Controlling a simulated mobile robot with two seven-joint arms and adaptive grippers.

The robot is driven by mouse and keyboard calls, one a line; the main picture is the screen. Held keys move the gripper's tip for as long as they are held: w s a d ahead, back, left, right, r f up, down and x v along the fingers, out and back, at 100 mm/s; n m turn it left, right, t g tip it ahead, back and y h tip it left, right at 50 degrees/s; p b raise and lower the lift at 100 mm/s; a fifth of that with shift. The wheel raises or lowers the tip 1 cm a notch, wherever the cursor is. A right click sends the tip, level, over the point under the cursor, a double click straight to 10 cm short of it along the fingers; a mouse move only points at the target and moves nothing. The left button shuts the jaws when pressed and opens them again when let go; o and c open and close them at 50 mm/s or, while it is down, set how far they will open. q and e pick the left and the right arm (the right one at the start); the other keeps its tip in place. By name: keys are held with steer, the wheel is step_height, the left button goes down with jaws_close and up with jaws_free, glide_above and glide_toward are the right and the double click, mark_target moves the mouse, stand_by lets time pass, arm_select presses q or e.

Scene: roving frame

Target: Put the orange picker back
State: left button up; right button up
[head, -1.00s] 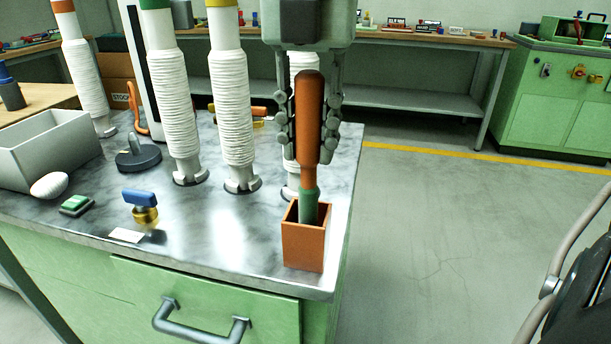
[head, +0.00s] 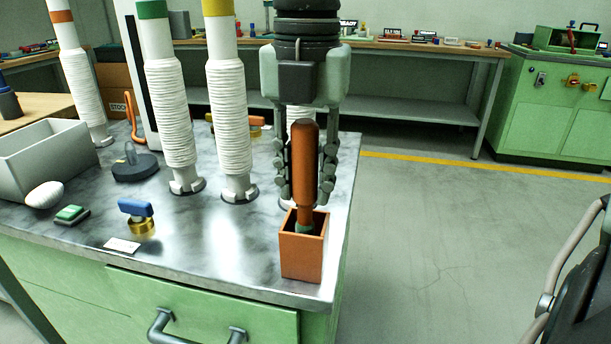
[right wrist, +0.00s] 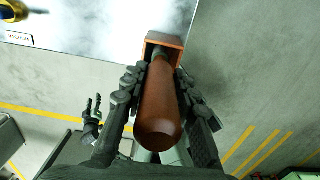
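The orange picker (head: 305,165) has a brown-orange handle and a green collar. It stands upright with its lower end inside a square orange box (head: 301,258) at the front right corner of the bench. My right gripper (head: 307,185) points down with one finger on each side of the handle, shut on it. The right wrist view shows the handle (right wrist: 160,105) between the fingers and the box (right wrist: 165,40) beyond it. The picker's tip is hidden in the box. My left gripper (right wrist: 92,108) shows small in the right wrist view, fingers apart and empty.
Tall white ribbed columns (head: 230,130) stand close left of the gripper, one partly behind it.

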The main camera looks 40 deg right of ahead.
steer(key=shift+o, duration=1.4)
steer(key=shift+r, duration=0.25)
step_height(320, 180, up, 11)
steer(key=shift+f+p, duration=0.15)
steer(key=shift+p, duration=0.4)
steer(key=shift+r, duration=0.6)
arm_select(q)
step_height(320, 180, down, 3)
steer(key=shift+f, duration=0.1)
steer(key=shift+w+r, duration=0.1)
steer(key=shift+r, duration=0.1)
steer(key=shift+a, duration=0.1)
